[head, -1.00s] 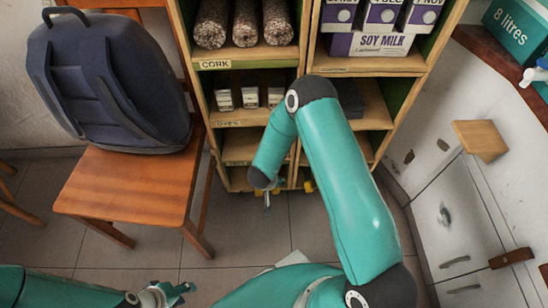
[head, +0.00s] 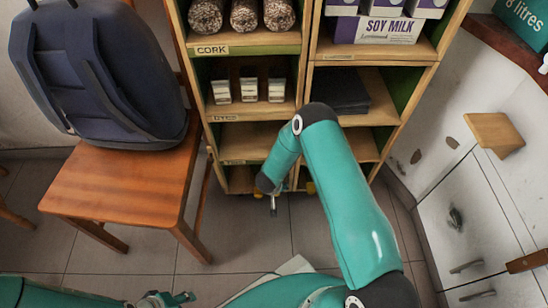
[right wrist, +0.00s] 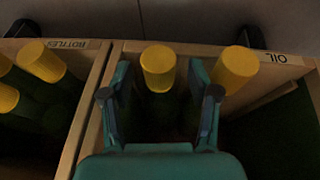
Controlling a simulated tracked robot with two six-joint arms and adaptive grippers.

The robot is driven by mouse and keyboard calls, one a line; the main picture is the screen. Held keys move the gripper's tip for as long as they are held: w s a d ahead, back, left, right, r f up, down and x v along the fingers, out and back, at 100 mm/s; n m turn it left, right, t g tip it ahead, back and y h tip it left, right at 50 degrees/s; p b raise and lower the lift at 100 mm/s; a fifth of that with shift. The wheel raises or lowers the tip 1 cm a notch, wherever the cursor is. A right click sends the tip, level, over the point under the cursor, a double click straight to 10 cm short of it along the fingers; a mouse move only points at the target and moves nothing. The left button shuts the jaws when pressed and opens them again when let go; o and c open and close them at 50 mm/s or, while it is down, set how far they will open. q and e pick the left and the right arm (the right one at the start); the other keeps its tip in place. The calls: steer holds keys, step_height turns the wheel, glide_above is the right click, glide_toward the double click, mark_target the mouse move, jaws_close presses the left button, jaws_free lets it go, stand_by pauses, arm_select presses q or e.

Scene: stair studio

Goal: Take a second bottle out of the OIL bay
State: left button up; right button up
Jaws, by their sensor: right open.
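In the right wrist view, a bottle with a yellow cap (right wrist: 158,68) stands in the bay with the upside-down OIL label (right wrist: 280,58). A second yellow-capped bottle (right wrist: 236,68) stands to its right in the same bay. My right gripper (right wrist: 158,84) is open, with one finger on each side of the first bottle and gaps between. The bottle bodies are dark and mostly hidden. In the head view my right gripper (head: 273,205) is small, low in front of the shelf. My left gripper (head: 168,299) shows at the bottom edge; its jaw state is unclear.
The shelf (head: 259,113) rises above, with soy milk cartons (head: 385,30) and small white boxes (head: 249,88). A chair (head: 130,190) with a backpack (head: 100,75) stands left; white drawers (head: 475,230) stand right.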

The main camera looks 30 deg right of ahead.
jaws_close()
steer(key=shift+w, duration=0.15)
stand_by(0.4)
steer(key=shift+r, duration=0.15)
